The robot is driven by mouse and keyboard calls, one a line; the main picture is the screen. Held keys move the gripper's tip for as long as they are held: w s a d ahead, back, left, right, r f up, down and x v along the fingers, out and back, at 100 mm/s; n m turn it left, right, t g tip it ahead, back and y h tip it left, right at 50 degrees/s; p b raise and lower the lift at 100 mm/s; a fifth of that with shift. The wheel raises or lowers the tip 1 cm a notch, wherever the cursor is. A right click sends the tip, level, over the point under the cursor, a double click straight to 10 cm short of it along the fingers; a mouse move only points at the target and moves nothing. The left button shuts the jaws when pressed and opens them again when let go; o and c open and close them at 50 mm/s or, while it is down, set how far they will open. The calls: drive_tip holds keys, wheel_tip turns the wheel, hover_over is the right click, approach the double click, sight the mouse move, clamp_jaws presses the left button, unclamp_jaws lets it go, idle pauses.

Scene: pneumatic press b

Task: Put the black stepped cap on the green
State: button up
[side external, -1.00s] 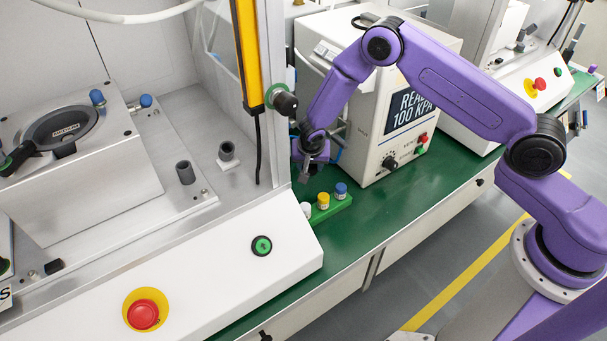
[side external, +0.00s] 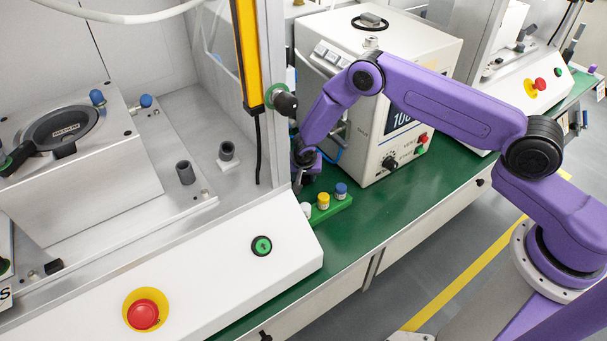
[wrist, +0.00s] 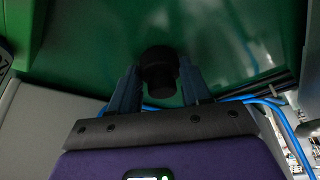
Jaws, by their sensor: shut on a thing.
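The black stepped cap (wrist: 158,68) shows in the wrist view between the two blue-grey fingers of my gripper (wrist: 159,82), which is shut on it. Behind it in that view is the green bench top (wrist: 95,45). I cannot tell whether the cap touches the green surface. In the side view my gripper (side external: 303,172) is low over the green bench top (side external: 430,172), between the press frame and the white control box. The cap is not clear there; the gripper and press edge partly hide that spot.
A green rack (side external: 328,211) with white, yellow and blue caps stands just in front of my gripper. The white control box (side external: 375,110) is close on the right. The press's white front panel (side external: 205,270) and yellow-black post (side external: 250,55) are on the left.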

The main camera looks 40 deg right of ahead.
drive_tip(key=shift+f, duration=0.1)
drive_tip(key=o, duration=1.1)
drive_tip(key=s+a+r+n+y, duration=0.15)
drive_tip(key=s+r+n, duration=0.25)
drive_tip(key=s+r, duration=0.7)
drive_tip(key=s+a+r+n+h, duration=0.15)
drive_tip(key=s+r+n, duration=0.45)
drive_tip(key=r, duration=0.9)
drive_tip(key=s+d+r+n+g+y, duration=0.1)
drive_tip(key=s+d+r+n, duration=0.1)
drive_tip(key=s, duration=0.6)
drive_tip(key=s+d+r+n+g+y, duration=0.1)
drive_tip(key=s+d+r+n, duration=0.2)
drive_tip(key=s, duration=0.6)
drive_tip(key=s+d+r+n+g+y, duration=0.1)
drive_tip(key=s+d+n, duration=0.3)
drive_tip(key=s, duration=0.5)
drive_tip(key=shift+s+r+n+g, duration=0.1)
drive_tip(key=shift+r+n+g, duration=0.2)
drive_tip(key=shift+r+n, duration=0.35)
